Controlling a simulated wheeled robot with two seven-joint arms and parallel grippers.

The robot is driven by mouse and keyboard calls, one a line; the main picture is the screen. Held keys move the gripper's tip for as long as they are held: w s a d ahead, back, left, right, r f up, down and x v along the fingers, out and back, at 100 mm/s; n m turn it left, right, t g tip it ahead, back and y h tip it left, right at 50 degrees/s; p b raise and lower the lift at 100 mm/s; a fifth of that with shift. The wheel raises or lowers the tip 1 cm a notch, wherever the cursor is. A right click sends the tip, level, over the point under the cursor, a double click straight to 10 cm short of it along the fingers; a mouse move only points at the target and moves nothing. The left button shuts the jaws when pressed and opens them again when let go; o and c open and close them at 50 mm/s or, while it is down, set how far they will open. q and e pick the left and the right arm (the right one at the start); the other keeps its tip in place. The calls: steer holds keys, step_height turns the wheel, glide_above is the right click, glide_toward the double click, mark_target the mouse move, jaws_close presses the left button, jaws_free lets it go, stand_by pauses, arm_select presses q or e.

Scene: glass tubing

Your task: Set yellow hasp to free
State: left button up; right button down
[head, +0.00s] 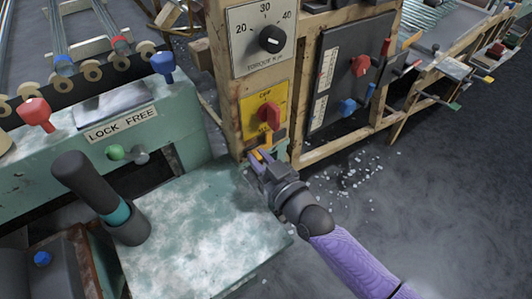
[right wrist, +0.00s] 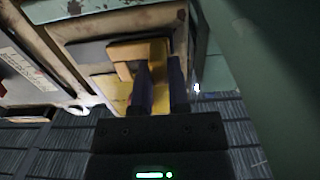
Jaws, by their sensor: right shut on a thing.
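My right gripper (head: 262,160) reaches up from the lower right to the foot of the wooden post. In the right wrist view its two dark fingers (right wrist: 160,70) are closed on a yellow hasp (right wrist: 127,52), an angular orange-yellow piece in front of a yellow plate. In the head view the hasp is mostly hidden by the fingers, just below the yellow panel (head: 279,97) with a red knob (head: 269,115). Whether the hasp stands at lock or free cannot be read. My left gripper is not in view.
A green machine at left carries a LOCK FREE label (head: 122,126), a green knob (head: 116,152) and red and blue knobs. A dark handle (head: 85,178) stands by a worn pale-green top (head: 195,240). A torque dial (head: 271,39) sits above the panel.

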steer(key=c, duration=0.6)
jaws_free()
steer(key=shift+s+a, duration=0.15)
arm_select(q)
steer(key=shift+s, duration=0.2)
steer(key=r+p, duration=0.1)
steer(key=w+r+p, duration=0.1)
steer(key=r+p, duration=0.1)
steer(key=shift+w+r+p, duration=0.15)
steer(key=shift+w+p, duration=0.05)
steer(key=shift+p, duration=0.1)
arm_select(e)
steer(key=v, duration=1)
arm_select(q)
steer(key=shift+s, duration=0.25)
arm_select(e)
steer(key=shift+f, duration=0.1)
